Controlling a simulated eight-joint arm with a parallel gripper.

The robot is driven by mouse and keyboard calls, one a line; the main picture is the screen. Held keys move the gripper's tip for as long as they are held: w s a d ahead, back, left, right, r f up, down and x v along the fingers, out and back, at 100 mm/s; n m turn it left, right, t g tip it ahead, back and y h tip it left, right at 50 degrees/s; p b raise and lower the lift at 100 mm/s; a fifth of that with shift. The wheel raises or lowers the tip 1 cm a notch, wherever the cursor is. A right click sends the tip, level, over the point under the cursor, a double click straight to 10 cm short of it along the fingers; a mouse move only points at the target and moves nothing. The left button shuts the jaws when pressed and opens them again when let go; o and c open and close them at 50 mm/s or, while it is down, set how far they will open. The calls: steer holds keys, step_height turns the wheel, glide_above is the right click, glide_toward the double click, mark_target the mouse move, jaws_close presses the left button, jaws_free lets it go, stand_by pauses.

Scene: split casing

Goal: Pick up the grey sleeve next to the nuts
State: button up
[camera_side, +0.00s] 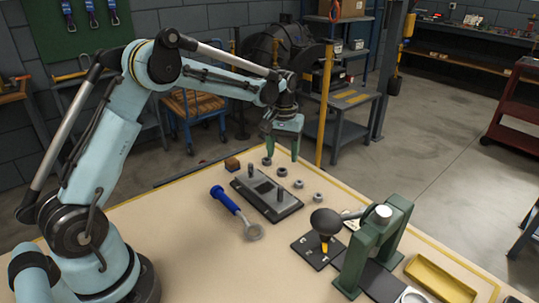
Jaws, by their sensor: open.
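My gripper (283,150) hangs above the far end of the dark casing plate (286,212), with green fingers spread apart and nothing visible between them. Dark nuts (282,172) are at the far end of the row, below my gripper. Lighter grey rings (318,197) are at the near end. The grey sleeve seems to be one of these small parts, but they are too small to tell which.
A blue-handled wrench (225,199) lies left of the plate. A small brown block (232,164) is at the far left. A dark knob on a stand (325,222), a green press (377,243) and a yellow tray (440,278) stand at the right. The front left tabletop is clear.

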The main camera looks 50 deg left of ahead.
mark_target(282, 172)
step_height(282, 172, down, 5)
steer(key=shift+d+f, duration=0.1)
steer(key=shift+c, duration=0.2)
steer(key=c, duration=1.1)
